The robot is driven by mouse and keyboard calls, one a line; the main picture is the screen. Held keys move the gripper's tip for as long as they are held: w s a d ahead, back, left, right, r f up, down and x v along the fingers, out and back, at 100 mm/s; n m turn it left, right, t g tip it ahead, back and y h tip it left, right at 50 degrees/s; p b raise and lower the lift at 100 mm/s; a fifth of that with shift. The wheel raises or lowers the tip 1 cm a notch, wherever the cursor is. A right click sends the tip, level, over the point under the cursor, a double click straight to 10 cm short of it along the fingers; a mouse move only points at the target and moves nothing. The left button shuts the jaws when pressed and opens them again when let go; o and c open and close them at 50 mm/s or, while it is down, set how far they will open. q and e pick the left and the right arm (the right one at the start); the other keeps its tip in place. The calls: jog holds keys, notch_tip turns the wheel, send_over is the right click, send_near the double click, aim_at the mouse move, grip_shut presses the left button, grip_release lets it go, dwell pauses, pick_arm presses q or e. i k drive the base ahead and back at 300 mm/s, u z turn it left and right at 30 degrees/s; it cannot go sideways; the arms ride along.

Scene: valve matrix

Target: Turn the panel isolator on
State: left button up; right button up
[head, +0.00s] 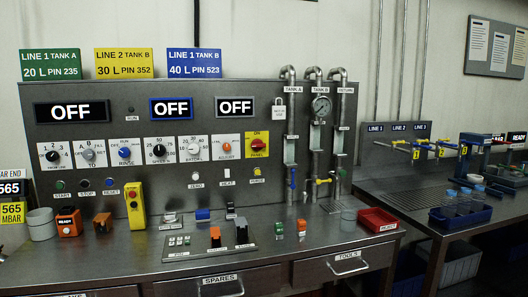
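The panel isolator (258,145) is a red rotary switch on a yellow plate labelled PANEL, at the right of the grey control panel (200,105) in the head view. Three displays on the panel read OFF: the left one (71,111), the middle one (171,108) and the right one (235,106). Neither of my grippers is in view.
The bench carries a yellow pendant (135,206), an orange box (69,222), a switch base (205,240) and a red tray (377,220). The air before the isolator is clear.

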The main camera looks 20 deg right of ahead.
aim_at(257, 144)
jog(key=u, duration=1)
jog(key=i, duration=1)
jog(key=z, duration=0.15)
